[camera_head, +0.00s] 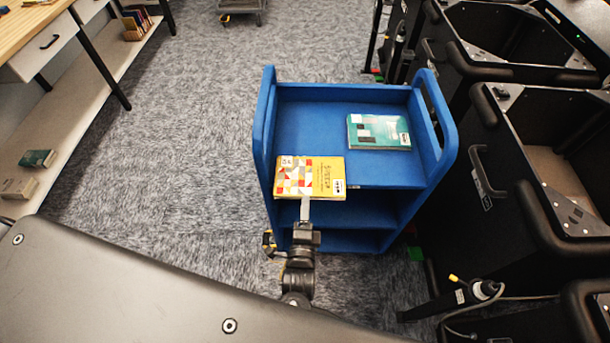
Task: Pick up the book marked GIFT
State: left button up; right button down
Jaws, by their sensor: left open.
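A yellow book (325,178) with a red, grey and white patterned part lies flat on the top shelf of a blue cart (310,118), at its front left edge. A teal book (379,132) with a small white label lies farther back on the right of the same shelf. The print on both is too small for me to read GIFT for sure. My left gripper (305,206) is open, with its fingers at the front edge of the yellow book. I cannot tell whether they touch it or reach under it. My right gripper is out of view.
The cart has raised side walls and lower shelves. Black bins (545,150) with handles stand close on the right. A dark panel (130,290) fills the lower left. A white shelf (75,130) with several books stands at left. Carpet (190,140) left of the cart is clear.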

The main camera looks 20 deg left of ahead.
aim_at(308, 191)
pick_arm(q)
jog(key=shift+d+r+p+x, duration=0.1)
jog(key=shift+p+x, duration=0.1)
jog(key=shift+x, duration=0.7)
jog(key=shift+d+r+p+x, duration=0.1)
jog(key=shift+r+p+x, duration=0.1)
jog(key=shift+x, duration=0.7)
jog(key=shift+r+p+x, duration=0.1)
jog(key=shift+p+x, duration=0.1)
jog(key=shift+x, duration=0.65)
grip_shut()
